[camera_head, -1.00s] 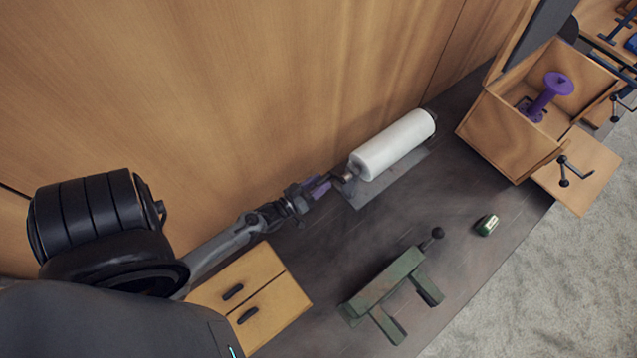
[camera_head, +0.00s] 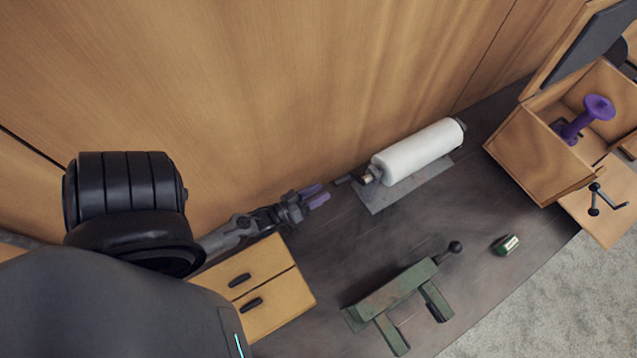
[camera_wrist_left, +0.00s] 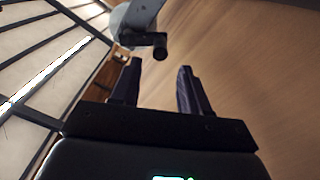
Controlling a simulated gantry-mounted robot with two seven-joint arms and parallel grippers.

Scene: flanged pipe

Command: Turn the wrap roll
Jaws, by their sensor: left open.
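The white wrap roll (camera_head: 417,151) lies on its holder with a grey base plate (camera_head: 408,186) on the dark bench, close to the wooden wall. A short handle (camera_head: 350,178) sticks out at its left end. My left gripper (camera_head: 319,196) is open and empty, a short gap to the left of the handle. In the left wrist view the two dark fingers of my left gripper (camera_wrist_left: 156,84) stand apart, with the roll's pale end (camera_wrist_left: 137,15) and a dark round handle (camera_wrist_left: 146,45) beyond them. My right gripper is not in view.
A green vise-like tool (camera_head: 398,290) with a ball-ended lever stands on the bench front. A small green-and-white can (camera_head: 506,244) lies to its right. A wooden box (camera_head: 530,155) with a purple spool (camera_head: 583,118) is at right. Wooden drawers (camera_head: 262,290) are below my left arm.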

